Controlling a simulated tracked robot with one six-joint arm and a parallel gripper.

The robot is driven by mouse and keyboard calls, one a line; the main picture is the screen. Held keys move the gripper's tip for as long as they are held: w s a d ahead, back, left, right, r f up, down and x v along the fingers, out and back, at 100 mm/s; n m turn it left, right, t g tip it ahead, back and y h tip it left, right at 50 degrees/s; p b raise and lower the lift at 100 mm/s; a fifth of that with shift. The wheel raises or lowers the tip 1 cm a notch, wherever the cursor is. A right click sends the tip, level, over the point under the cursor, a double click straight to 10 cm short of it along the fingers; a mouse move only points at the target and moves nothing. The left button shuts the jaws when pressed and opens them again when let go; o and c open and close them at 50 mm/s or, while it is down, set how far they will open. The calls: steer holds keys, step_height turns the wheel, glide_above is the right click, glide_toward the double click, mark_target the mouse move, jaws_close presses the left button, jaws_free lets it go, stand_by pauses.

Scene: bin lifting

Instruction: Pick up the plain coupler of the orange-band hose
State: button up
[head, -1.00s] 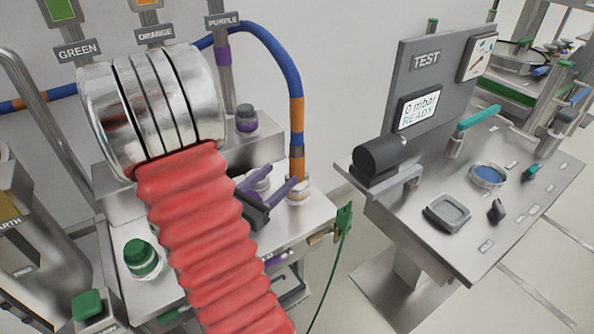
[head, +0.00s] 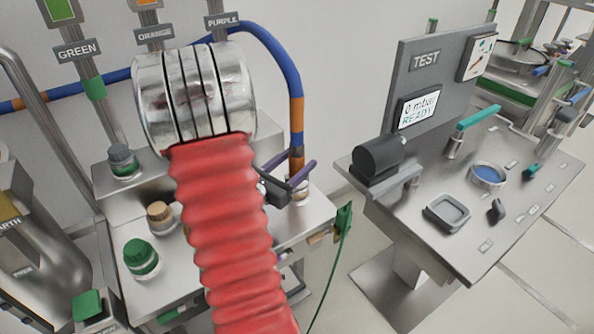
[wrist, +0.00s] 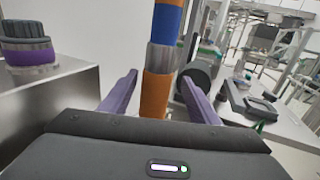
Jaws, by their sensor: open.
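The orange-band hose (head: 287,64) is blue with an orange band and hangs down at the right end of the bench. Its lower end has a grey sleeve over an orange section (head: 296,165), standing upright in a round port (head: 300,190). The wrist view shows the grey sleeve (wrist: 162,57) and the orange section (wrist: 155,95) between my two purple fingers. My gripper (head: 304,157) is open, with one finger on each side of the hose end. Gaps show on both sides in the wrist view. I cannot tell which part is the plain coupler.
A purple-banded cap (wrist: 27,52) stands on the raised ledge at left in the wrist view. Green (head: 141,258) and tan (head: 160,218) caps stand on the bench. The TEST console (head: 470,200) is to the right, across a floor gap. My red-sleeved arm covers the bench middle.

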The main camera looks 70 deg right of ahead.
steer(key=x, duration=0.5)
steer(key=shift+w+d, duration=0.15)
steer(key=shift+c, duration=0.3)
stand_by(0.4)
jaws_close()
stand_by(0.4)
steer(key=shift+r, duration=0.15)
step_height(320, 180, up, 10)
stand_by(0.8)
stand_by(1.0)
